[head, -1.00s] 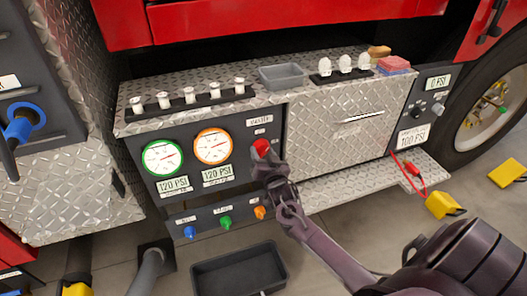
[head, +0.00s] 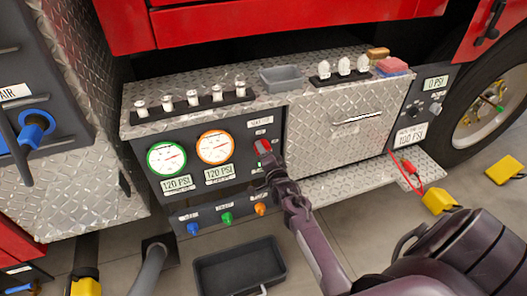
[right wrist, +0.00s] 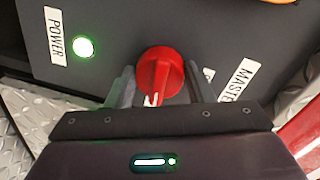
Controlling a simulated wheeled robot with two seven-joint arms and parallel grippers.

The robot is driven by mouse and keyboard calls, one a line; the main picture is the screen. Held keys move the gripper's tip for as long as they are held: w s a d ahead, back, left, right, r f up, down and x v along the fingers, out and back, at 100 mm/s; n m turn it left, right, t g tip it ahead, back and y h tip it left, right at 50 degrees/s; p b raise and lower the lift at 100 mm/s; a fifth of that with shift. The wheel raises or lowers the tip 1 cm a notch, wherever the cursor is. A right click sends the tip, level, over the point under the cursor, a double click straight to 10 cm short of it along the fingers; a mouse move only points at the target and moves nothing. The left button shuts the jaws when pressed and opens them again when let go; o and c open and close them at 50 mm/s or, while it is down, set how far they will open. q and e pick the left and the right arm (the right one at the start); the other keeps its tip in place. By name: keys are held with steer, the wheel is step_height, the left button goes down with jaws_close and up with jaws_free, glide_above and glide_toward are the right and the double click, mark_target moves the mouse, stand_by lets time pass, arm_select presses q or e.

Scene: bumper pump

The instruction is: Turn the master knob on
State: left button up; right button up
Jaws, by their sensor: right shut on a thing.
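The red master knob (head: 262,147) sits on the dark panel below the white MASTER label (head: 260,121). In the right wrist view the knob (right wrist: 160,73) is between my two fingers, with a white mark on its grip. The MASTER label (right wrist: 236,80) is partly cut off by my gripper there. My right gripper (head: 267,160) is shut on the knob, and it also shows in the right wrist view (right wrist: 158,90). A round power light (right wrist: 84,47) beside the POWER label (right wrist: 55,36) glows green. My left gripper is out of view.
Two gauges, green-rimmed (head: 166,158) and orange-rimmed (head: 215,147), both with 120 PSI labels, are left of the knob. Blue (head: 193,229), green (head: 227,219) and orange (head: 260,209) knobs sit below. A dark bin (head: 240,266) stands on the floor. A treadplate drawer (head: 345,140) is at right.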

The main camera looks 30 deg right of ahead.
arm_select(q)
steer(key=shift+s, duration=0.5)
arm_select(e)
steer(key=shift+m, duration=0.6)
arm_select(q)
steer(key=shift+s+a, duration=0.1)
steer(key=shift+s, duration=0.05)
arm_select(e)
steer(key=o, duration=1)
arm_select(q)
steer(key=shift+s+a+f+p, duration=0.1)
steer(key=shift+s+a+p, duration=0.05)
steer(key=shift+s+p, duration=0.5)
arm_select(e)
steer(key=v, duration=0.7)
steer(key=shift+s, duration=0.4)
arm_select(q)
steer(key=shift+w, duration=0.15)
arm_select(e)
steer(key=shift+f, duration=0.1)
